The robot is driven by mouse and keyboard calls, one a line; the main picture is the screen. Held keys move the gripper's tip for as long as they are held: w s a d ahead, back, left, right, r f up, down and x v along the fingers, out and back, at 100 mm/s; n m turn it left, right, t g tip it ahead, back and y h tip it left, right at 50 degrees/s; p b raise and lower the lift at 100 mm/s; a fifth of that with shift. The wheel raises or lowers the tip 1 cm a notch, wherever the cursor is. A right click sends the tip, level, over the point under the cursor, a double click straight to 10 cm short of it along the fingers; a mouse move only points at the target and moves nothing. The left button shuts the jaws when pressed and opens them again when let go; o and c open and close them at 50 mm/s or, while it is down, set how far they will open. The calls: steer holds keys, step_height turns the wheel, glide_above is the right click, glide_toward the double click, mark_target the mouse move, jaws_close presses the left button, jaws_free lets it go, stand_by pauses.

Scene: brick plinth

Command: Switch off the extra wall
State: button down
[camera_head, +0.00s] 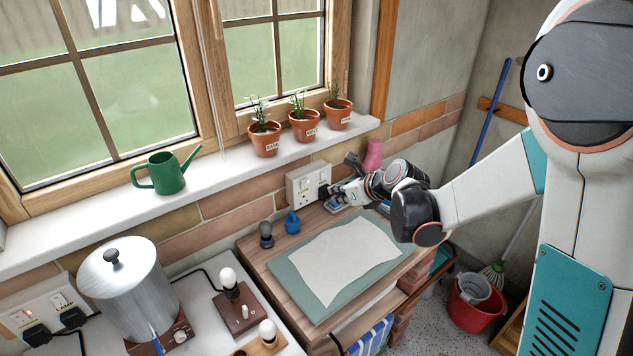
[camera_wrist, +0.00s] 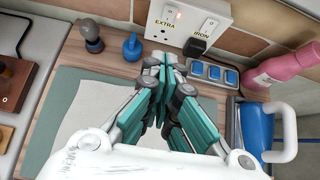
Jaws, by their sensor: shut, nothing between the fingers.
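The white wall plate (camera_head: 302,184) is on the brick wall above the wooden worktop. In the wrist view the plate (camera_wrist: 187,22) carries the labels EXTRA and IRON.
A blue switched strip (camera_wrist: 212,73), a pink bottle (camera_wrist: 282,68) and a blue object with a pale handle (camera_wrist: 258,128) are to the right. A blue bulb-shaped item (camera_wrist: 132,47) and a dark knobbed one (camera_wrist: 92,38) stand left. Potted plants (camera_head: 304,125) line the sill above.

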steer(key=shift+w+f, duration=0.1)
steer(key=shift+w, duration=0.1)
steer(key=shift+w+f, duration=0.1)
steer(key=b, duration=0.3)
glide_toward(304, 184)
steer(key=w+a+f, duration=0.2)
steer(key=w+f, duration=0.1)
steer(key=f, duration=0.2)
steer(key=shift+f, duration=0.2)
steer(key=shift+w, duration=0.1)
